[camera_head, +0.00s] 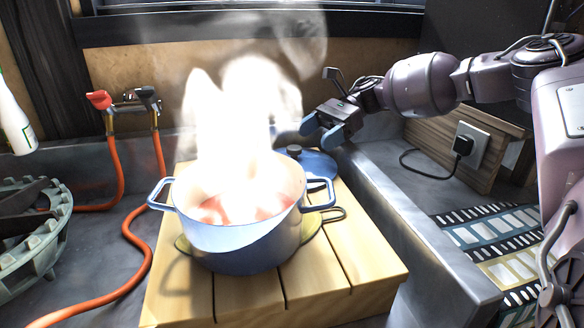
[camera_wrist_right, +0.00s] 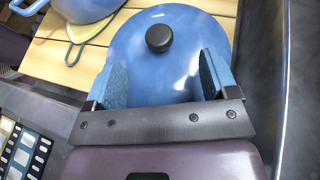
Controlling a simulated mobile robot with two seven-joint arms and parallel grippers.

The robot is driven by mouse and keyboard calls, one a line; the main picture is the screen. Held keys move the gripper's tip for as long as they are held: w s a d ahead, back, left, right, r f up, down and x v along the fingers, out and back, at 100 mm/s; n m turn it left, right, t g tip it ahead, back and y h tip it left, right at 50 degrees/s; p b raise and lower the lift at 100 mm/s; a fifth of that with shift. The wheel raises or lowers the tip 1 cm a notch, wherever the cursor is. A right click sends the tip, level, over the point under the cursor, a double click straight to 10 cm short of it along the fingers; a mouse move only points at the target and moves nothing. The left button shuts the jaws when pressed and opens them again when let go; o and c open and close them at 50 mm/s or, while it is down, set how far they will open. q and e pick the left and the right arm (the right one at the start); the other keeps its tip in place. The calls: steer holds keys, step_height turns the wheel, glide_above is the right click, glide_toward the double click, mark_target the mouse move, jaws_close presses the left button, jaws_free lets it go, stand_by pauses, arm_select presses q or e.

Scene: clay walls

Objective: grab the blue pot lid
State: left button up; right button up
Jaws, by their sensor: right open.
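The blue pot lid (camera_head: 318,163) lies on the wooden slatted board behind and to the right of the blue pot (camera_head: 238,247). Its dark round knob (camera_wrist_right: 159,38) shows clearly in the right wrist view, where the blue lid (camera_wrist_right: 150,85) fills the middle. My right gripper (camera_head: 322,133) is open, with its blue fingers above the lid in the head view. In the right wrist view the two fingers (camera_wrist_right: 160,75) are spread, and the knob sits ahead of them, centred between them. Nothing is between the fingertips except the lid's surface beyond. My left gripper is not in view.
The pot steams heavily and holds something red. The wooden board (camera_head: 330,290) stands beside a grey raised ledge (camera_head: 410,235). Red hoses (camera_head: 142,262) and a green-grey burner (camera_head: 35,230) are at the left. A socket with a black plug (camera_head: 463,146) is at the right.

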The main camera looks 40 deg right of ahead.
mark_target(299, 146)
steer(key=b+x, duration=0.1)
steer(key=x, duration=0.4)
steer(key=shift+d+f+b, duration=0.1)
steer(key=shift+f+b, duration=0.05)
steer(key=shift+b, duration=0.25)
steer(key=shift+a, duration=0.4)
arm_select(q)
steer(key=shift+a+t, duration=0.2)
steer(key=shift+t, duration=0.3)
arm_select(e)
steer(key=c, duration=1.4)
